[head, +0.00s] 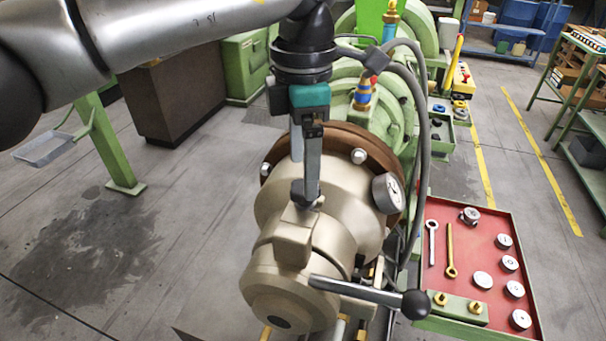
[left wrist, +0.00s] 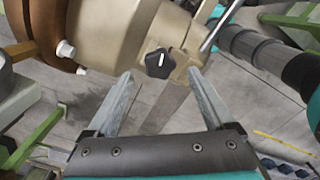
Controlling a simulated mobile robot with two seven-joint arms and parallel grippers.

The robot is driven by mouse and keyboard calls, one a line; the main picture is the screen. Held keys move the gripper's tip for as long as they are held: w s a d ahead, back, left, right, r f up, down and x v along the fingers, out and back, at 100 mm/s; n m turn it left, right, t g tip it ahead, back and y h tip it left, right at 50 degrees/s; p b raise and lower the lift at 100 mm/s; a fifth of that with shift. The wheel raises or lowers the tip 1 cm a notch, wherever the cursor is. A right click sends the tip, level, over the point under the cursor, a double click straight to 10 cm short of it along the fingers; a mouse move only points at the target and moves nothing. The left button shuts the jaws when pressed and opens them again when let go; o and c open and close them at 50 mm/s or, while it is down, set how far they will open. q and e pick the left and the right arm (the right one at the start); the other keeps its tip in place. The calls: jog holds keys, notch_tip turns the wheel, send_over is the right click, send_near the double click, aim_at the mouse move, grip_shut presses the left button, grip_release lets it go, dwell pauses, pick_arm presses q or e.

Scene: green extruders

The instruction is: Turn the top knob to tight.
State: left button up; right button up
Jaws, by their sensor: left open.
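The top knob (left wrist: 159,63) is small, black and lobed, with a white pointer line, and sits on the beige extruder head (left wrist: 115,40). In the head view the knob (head: 302,195) is on top of a raised block, partly covered by my fingers. My left gripper (head: 306,183) points down at it from above. In the left wrist view the two fingers of my left gripper (left wrist: 161,76) are apart, one toward each side of the knob, with nothing clamped between them. Whether either finger touches it I cannot tell. My right gripper is not in view.
A lever with a black ball end (head: 415,304) sticks out in front of the head. A pressure gauge (head: 387,193) and grey hoses stand close on the right.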

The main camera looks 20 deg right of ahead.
pick_arm(q)
jog(key=shift+f, duration=1.5)
